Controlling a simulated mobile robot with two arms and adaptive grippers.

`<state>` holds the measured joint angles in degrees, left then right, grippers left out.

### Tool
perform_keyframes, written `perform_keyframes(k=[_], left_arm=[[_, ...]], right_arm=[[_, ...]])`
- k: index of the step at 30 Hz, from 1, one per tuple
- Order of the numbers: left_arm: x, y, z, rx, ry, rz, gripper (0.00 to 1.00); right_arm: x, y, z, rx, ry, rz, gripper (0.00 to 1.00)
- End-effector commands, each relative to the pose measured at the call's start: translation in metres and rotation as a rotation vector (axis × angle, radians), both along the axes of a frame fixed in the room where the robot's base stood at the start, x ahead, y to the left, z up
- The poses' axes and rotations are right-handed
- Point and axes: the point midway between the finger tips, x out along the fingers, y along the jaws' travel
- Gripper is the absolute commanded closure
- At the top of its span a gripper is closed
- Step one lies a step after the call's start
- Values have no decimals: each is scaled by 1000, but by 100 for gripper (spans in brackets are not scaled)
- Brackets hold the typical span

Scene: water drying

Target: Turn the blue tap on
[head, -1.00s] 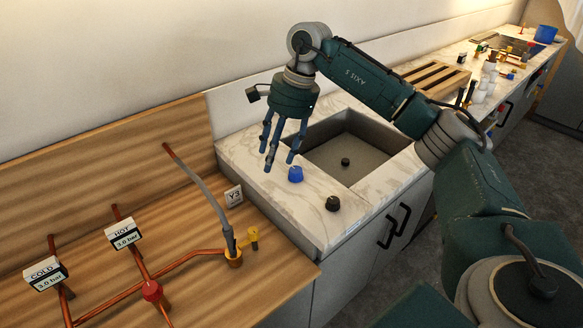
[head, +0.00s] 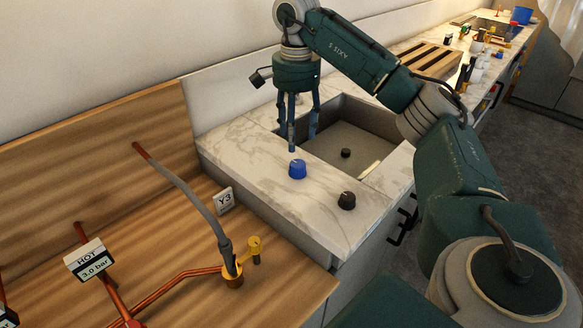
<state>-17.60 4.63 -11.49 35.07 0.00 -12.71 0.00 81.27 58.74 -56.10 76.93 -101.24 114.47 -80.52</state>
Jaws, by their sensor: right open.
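The blue tap knob (head: 297,169) stands on the marble counter (head: 235,150), at the near left of the sink. My right gripper (head: 296,138) hangs with its fingers pointing down, just behind and above the blue knob. Its fingers are spread and empty. A gap shows between the fingertips and the knob, so they look apart. A black knob (head: 346,200) stands to the right of the blue one. My left gripper is out of view.
The grey sink basin (head: 365,131) lies right behind the knobs. At left, a wooden bench carries copper pipes, a grey hose (head: 195,200), a yellow valve (head: 254,250) and a Y3 label (head: 224,199). A slatted wooden rack (head: 428,60) and several small items stand farther back.

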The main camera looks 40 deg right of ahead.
Motion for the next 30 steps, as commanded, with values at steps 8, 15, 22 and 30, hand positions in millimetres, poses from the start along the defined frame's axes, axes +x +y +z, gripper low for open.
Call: perform_keyframes(k=[8,15,22,30], left_arm=[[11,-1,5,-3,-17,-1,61],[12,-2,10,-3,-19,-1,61],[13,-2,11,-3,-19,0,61],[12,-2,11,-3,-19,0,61]], right_arm=[[-2,-1,-47,-2,6,0,48],[-2,0,-86,0,3,0,48],[-1,0,-101,0,0,0,48],[-1,0,-102,0,0,0,52]])
